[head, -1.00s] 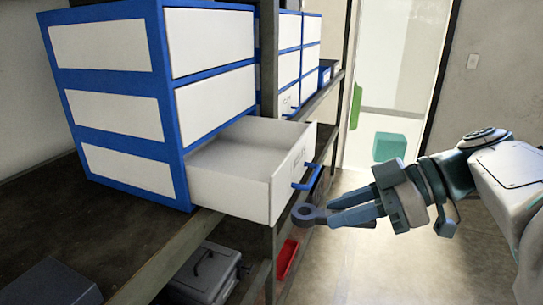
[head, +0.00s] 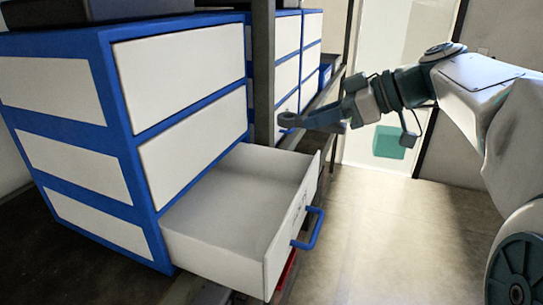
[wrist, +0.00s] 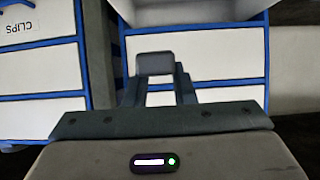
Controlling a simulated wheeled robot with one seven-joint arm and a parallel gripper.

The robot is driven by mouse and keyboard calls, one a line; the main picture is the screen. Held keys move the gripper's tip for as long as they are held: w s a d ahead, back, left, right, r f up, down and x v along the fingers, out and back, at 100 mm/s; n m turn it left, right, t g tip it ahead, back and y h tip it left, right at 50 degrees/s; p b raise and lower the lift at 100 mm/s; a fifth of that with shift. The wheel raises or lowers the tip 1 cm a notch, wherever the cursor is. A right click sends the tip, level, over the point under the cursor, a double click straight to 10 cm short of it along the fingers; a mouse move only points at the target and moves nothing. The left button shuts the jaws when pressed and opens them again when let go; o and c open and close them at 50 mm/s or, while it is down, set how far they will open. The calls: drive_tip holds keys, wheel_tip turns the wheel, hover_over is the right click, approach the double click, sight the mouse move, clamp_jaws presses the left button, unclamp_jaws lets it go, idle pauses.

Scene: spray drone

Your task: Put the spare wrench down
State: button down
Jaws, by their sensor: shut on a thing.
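The spare wrench is a dark grey tool with a ring end (head: 289,119), held in my gripper (head: 318,119). In the head view the gripper is shut on it, and the ring points left, above the far side of the open drawer. The rest of the wrench is hidden by the fingers. In the wrist view a grey block (wrist: 154,63), likely the wrench, sits between the fingertips. The open white drawer (head: 225,215) is the bottom one of a blue and white cabinet (head: 130,130). Its visible inside looks empty, and it has a blue handle (head: 312,230).
A dark shelf post (head: 263,75) stands close to the left of the wrench. More blue and white drawers (head: 287,65) are behind it. A red bin (head: 287,272) is below the drawer. The floor at right is clear.

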sight(297, 127)
drive_tip(key=x, duration=0.2)
drive_tip(key=p+x, duration=0.1)
drive_tip(key=x, duration=0.4)
drive_tip(key=shift+s+a+f, duration=0.25)
drive_tip(key=shift+a, duration=0.2)
wheel_tip(297, 127, down, 4)
drive_tip(key=shift+f+p, duration=0.1)
drive_tip(key=shift+p, duration=0.7)
drive_tip(key=shift+f+b, duration=0.6)
drive_tip(key=shift+b, duration=0.65)
drive_tip(key=c, duration=1.2)
unclamp_jaws()
drive_tip(key=shift+r, duration=0.1)
